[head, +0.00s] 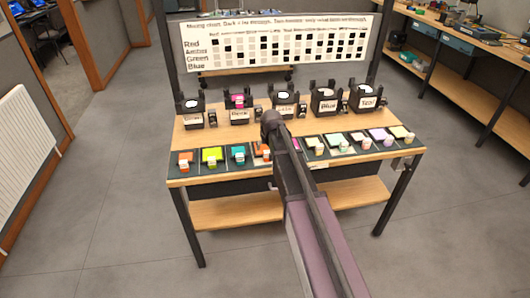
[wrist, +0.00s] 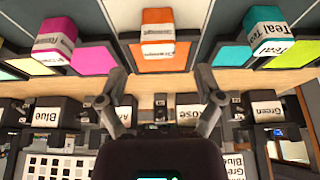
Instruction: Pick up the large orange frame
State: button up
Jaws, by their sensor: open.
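My gripper (wrist: 159,88) is open and empty in the wrist view, its two fingers apart. Between and beyond the fingertips, an orange sheet (wrist: 159,58) lies on the dark strip, with an orange block (wrist: 165,22) bearing a white label on it. The label's small print is hard to read. In the head view an orange piece with a block (head: 185,158) lies at the far left of the front row, and another orange piece (head: 259,147) lies further right, partly hidden by my arm. I cannot tell which is the large frame. The fingertips are hidden in the head view.
In the wrist view, a magenta sheet (wrist: 95,58) lies left and a teal sheet (wrist: 233,53) right of the orange one. Labelled black holders (head: 324,103) stand in a row behind. A white chart (head: 275,42) rises at the back of the wooden table (head: 412,158).

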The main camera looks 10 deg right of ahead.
aim_at(267, 153)
jog(key=shift+f, duration=0.1)
jog(key=shift+b+x, duration=2.45)
jog(key=shift+x, duration=0.05)
grip_shut()
